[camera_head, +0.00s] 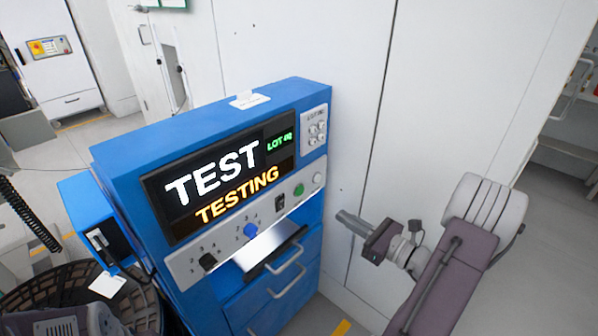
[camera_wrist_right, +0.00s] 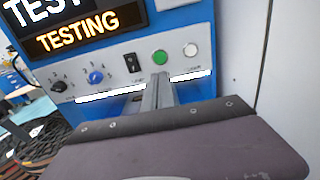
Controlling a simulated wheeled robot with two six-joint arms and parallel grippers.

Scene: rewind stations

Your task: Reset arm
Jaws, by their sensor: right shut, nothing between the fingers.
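My right gripper (camera_head: 345,221) is shut and empty. Its arm comes in from the lower right in the head view, and the fingertips point left, toward the blue test machine (camera_head: 262,307). In the right wrist view the closed fingers (camera_wrist_right: 160,88) stand in front of the machine's control panel (camera_wrist_right: 205,62), below the green button (camera_wrist_right: 160,57). I cannot tell the exact gap, but no contact shows. The machine's screen (camera_head: 222,180) reads "TEST", "TESTING" and "LOT 02" or similar. My left gripper is not in view.
The panel carries a blue knob (camera_head: 250,231), a black knob (camera_head: 208,262), a black rocker switch (camera_head: 280,202) and a white button (camera_head: 317,179). A dark basket (camera_head: 30,296) stands at the lower left. A white wall (camera_head: 350,80) is behind the machine. Floor shows at the right.

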